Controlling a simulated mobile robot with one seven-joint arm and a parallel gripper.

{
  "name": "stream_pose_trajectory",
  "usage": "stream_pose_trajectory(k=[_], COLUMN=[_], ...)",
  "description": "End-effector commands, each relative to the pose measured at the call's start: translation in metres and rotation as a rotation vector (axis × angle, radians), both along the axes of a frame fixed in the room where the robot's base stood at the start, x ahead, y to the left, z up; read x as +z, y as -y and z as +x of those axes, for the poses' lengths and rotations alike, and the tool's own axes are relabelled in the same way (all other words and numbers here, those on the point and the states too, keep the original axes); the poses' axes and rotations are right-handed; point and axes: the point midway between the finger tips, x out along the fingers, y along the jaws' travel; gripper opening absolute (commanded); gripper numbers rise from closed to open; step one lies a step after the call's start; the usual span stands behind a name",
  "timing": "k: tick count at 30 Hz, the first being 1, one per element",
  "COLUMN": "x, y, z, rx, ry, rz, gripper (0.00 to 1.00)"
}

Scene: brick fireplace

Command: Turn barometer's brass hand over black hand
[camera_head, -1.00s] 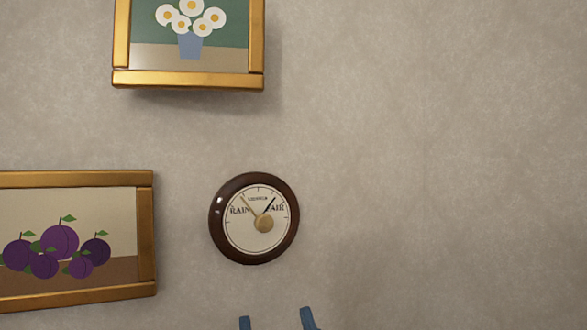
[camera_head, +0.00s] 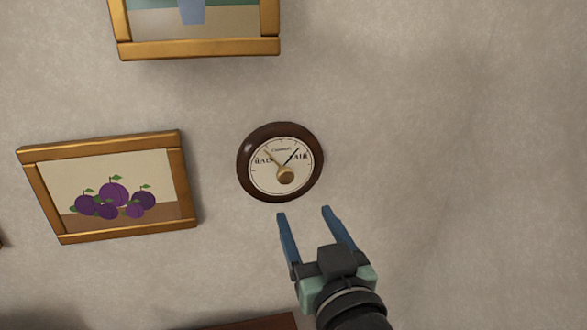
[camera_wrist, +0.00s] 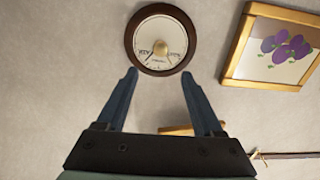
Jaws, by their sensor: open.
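The round barometer (camera_head: 244,172) hangs on the wall with a dark wooden rim and a cream dial. Its brass hand (camera_head: 269,157) points up and left toward RAIN from a brass centre knob (camera_head: 286,175). Its thin black hand (camera_head: 292,156) points up and right toward FAIR, so the two hands stand apart. My gripper (camera_head: 303,212) is open and empty, just below the barometer, with its blue fingers pointing up toward it. In the wrist view the barometer (camera_wrist: 133,41) appears upside down, beyond the fingertips (camera_wrist: 159,74).
A gold-framed plum picture (camera_head: 113,236) hangs left of the barometer. It also shows in the wrist view (camera_wrist: 237,50). A gold-framed flower picture (camera_head: 200,48) hangs above. The wall (camera_head: 440,150) to the right is bare. A brown edge (camera_head: 250,323) shows at the bottom.

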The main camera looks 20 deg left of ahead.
Motion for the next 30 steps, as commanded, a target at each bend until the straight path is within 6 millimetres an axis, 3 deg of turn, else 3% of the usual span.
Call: stream_pose_trajectory(k=[15,21,30], x=[0.002,0.001,0.0], y=[-0.054,-0.063,-0.065], z=[0.078,0.092,0.096], rx=[0.001,0.0,-0.001], ry=[0.001,0.001,0.002], rz=[-0.002,-0.001,-0.001], gripper=[0.69,0.69,0.69])
